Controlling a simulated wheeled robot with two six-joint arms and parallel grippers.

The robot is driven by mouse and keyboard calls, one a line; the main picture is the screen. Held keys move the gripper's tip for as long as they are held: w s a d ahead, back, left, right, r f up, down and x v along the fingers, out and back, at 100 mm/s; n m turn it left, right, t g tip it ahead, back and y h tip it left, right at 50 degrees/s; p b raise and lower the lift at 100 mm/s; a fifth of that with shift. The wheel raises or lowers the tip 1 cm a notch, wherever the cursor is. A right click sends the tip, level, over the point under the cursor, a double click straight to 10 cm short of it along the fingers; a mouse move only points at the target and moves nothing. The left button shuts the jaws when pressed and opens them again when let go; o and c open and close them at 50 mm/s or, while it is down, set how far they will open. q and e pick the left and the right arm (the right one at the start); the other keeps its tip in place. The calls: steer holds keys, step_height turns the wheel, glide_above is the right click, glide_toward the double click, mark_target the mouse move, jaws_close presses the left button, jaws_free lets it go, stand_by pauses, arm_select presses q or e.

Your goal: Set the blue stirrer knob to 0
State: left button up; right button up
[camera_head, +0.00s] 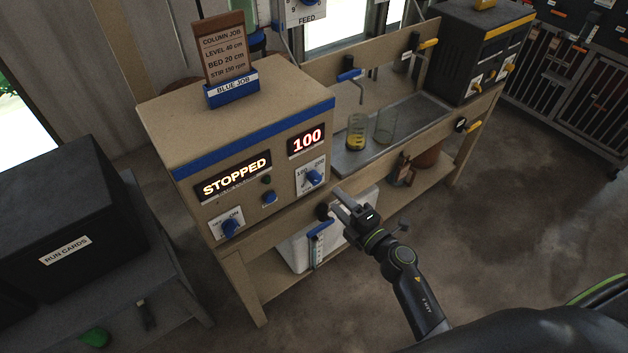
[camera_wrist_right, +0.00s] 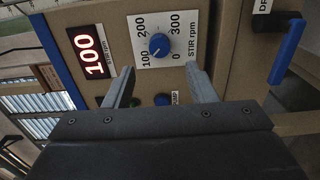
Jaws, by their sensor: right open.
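The blue stirrer knob (camera_head: 314,177) is on a white dial plate on the front of the tan bench console. It also shows in the right wrist view (camera_wrist_right: 159,44), with its dial marked 0, 100, 200 and 300 and lettered STIR rpm. Its pointer appears to face 100. The red display above it (camera_head: 306,140) reads 100. My right gripper (camera_head: 338,203) is open and empty, in front of the console and a little below right of the knob. In the wrist view its two fingers (camera_wrist_right: 161,78) are apart and do not touch the knob. My left gripper is not in view.
A STOPPED display (camera_head: 237,176), a small blue button (camera_head: 269,197) and a blue OFF/ON switch (camera_head: 230,229) share the console. A blue valve handle (camera_wrist_right: 287,51) sticks out beside the dial. Glass beakers (camera_head: 357,131) stand on the metal tray. Floor on the right is clear.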

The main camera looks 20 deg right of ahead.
mark_target(317, 181)
steer(key=b+x, duration=0.1)
steer(key=x, duration=0.7)
steer(key=shift+w, duration=0.25)
steer(key=shift+w+a, duration=0.1)
steer(key=shift+w, duration=0.15)
jaws_close()
